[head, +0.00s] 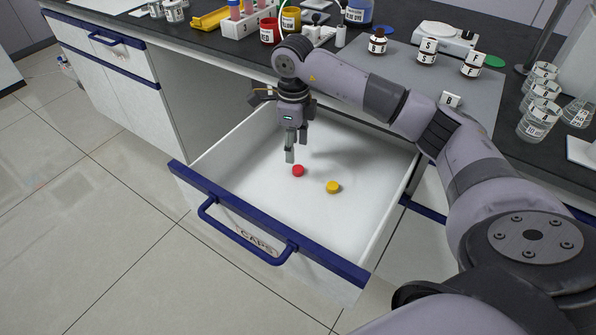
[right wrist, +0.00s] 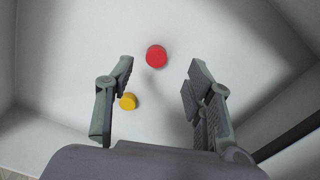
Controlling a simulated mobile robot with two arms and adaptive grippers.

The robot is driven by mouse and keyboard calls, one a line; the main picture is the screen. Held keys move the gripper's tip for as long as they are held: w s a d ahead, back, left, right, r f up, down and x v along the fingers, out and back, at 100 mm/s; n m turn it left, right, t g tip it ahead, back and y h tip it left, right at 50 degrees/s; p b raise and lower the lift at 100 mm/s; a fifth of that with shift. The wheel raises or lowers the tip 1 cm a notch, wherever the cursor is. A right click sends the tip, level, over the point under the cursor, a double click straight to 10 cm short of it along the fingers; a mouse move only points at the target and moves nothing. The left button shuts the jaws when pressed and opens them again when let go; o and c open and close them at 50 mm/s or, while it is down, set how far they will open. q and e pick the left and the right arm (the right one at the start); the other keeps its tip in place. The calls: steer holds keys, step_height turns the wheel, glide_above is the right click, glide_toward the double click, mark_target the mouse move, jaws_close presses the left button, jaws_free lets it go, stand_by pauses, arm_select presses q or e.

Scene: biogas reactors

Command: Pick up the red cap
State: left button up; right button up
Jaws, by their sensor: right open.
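The red cap (head: 298,170) lies on the white floor of the open drawer (head: 225,165). A yellow cap (head: 333,187) lies to its right and nearer the drawer front. My right gripper (head: 290,157) points down into the drawer, just above and behind the red cap. In the right wrist view my right gripper (right wrist: 158,80) is open with nothing between its fingers. There the red cap (right wrist: 156,56) shows beyond the fingertips, roughly midway between them. The yellow cap (right wrist: 128,101) shows beside the left finger. My left gripper is not in view.
The drawer front has a blue rim and handle (head: 240,235) and a label reading CAPS. The drawer walls surround the gripper's space. The dark counter (head: 225,50) above holds bottles, beakers (head: 538,120), a scale (head: 445,35) and a tube rack.

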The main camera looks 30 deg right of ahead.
mark_target(293, 167)
steer(key=f, duration=0.3)
steer(key=f+b, duration=0.1)
steer(key=f, duration=0.2)
steer(key=shift+a+f, duration=0.2)
steer(key=shift+f, duration=0.1)
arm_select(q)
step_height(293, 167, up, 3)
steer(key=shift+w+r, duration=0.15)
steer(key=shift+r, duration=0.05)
arm_select(e)
steer(key=shift+c, duration=0.5)
steer(key=c, duration=0.7)
steer(key=shift+o, duration=0.2)
